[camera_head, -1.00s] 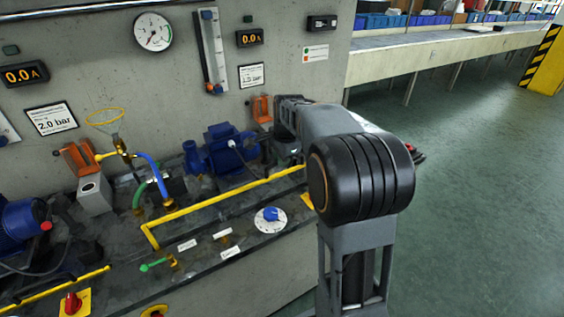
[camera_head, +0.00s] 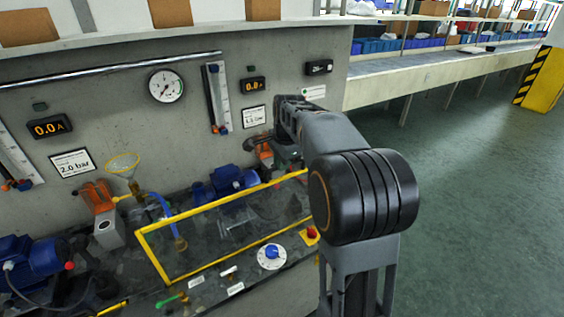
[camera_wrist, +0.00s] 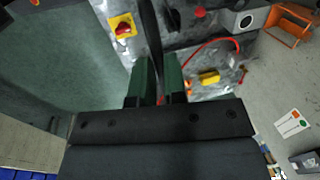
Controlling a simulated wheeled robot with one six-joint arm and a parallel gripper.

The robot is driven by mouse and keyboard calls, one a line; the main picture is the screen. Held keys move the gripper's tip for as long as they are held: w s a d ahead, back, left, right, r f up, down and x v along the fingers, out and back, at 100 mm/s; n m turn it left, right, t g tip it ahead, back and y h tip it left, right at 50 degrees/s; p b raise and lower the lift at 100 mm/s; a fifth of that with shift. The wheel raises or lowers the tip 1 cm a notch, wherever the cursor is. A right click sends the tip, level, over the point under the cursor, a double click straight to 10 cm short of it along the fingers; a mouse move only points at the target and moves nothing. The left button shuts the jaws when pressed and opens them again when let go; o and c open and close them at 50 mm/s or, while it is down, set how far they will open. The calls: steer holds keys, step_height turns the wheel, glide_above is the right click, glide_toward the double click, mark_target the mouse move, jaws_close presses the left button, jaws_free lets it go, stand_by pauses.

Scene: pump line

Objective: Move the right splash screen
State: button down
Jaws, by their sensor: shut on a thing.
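The right splash screen (camera_head: 220,201) is a clear panel with a yellow frame in the head view. It stands up from the front part of the bench, and the blue pump (camera_head: 232,180) shows behind it. Its right end is hidden by my arm. My gripper (camera_wrist: 158,88) shows in the wrist view with two green fingers. They are closed around a thin dark strip, which looks like the screen's edge seen end-on.
The bench carries a white dial with a blue knob (camera_head: 272,256), a red switch (camera_head: 311,235) and a green-handled valve (camera_head: 172,299). A blue motor (camera_head: 33,257) and an orange-topped block (camera_head: 98,198) stand left. Open green floor (camera_head: 470,200) lies right.

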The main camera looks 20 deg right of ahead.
steer(key=shift+w+r, duration=0.1)
steer(key=shift+r, duration=0.25)
steer(key=c, duration=1.4)
jaws_free()
steer(key=shift+o, duration=1.2)
steer(key=shift+f, duration=0.1)
step_height(320, 180, up, 14)
steer(key=s, duration=0.3)
steer(key=shift+d+f, duration=0.15)
steer(key=shift+f, duration=0.05)
